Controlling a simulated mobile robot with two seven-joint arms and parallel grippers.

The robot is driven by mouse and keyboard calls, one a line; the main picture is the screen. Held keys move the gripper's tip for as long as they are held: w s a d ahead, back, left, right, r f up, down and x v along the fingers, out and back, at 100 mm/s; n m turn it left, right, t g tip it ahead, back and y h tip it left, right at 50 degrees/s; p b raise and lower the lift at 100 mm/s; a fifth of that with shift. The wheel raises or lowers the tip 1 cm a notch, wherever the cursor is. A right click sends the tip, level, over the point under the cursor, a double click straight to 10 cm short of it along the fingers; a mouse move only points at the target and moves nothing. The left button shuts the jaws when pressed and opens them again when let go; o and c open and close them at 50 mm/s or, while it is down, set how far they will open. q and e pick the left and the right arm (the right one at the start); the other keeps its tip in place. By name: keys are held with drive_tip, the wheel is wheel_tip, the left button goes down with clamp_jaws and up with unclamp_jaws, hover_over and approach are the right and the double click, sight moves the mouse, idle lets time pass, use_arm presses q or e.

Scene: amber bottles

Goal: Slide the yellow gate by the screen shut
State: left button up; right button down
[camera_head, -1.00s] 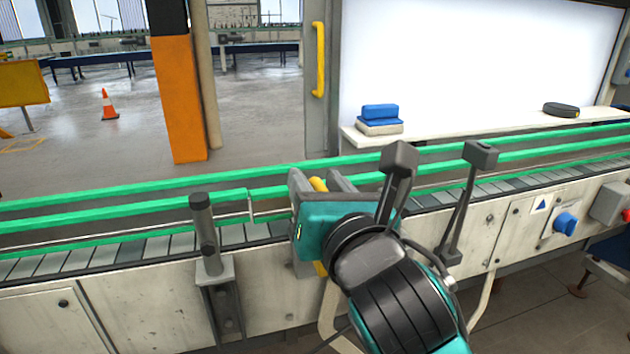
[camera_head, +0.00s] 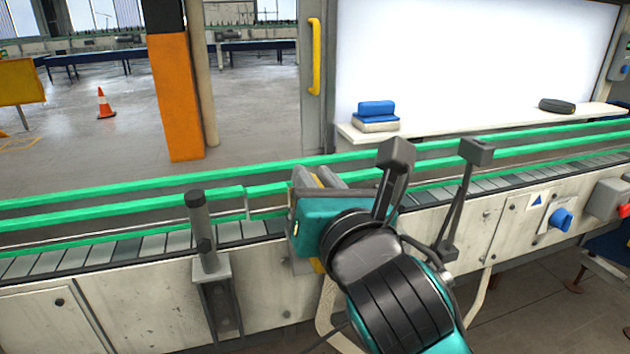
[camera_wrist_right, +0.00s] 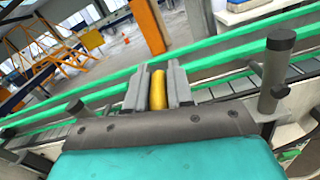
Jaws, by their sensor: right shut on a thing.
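My right gripper (camera_head: 320,180) is at the front of the conveyor, left of the middle lever. In the right wrist view its two grey fingers (camera_wrist_right: 160,88) are closed around an upright yellow bar (camera_wrist_right: 158,90). I cannot tell what the bar joins to. The white screen (camera_head: 460,60) stands behind the conveyor, with a yellow handle (camera_head: 314,57) on the grey frame at its left edge. My left gripper is not in view.
The conveyor (camera_head: 150,243) with green rails runs across the view. A dark post (camera_head: 200,220) stands left of my gripper, and a lever (camera_head: 475,155) to its right.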

drive_tip(key=shift+a+r, duration=0.1)
drive_tip(key=shift+a, duration=0.05)
drive_tip(key=p+x, duration=0.4)
drive_tip(key=x, duration=0.1)
drive_tip(key=shift+w+a+r+p, duration=0.1)
drive_tip(key=shift+w+r+p, duration=0.05)
drive_tip(key=shift+w+p, duration=0.2)
drive_tip(key=shift+w, duration=0.25)
drive_tip(key=c, duration=1.4)
unclamp_jaws()
drive_tip(key=shift+a, duration=0.1)
drive_tip(key=o, duration=0.3)
drive_tip(key=shift+w+a, duration=0.1)
drive_tip(key=shift+w, duration=0.1)
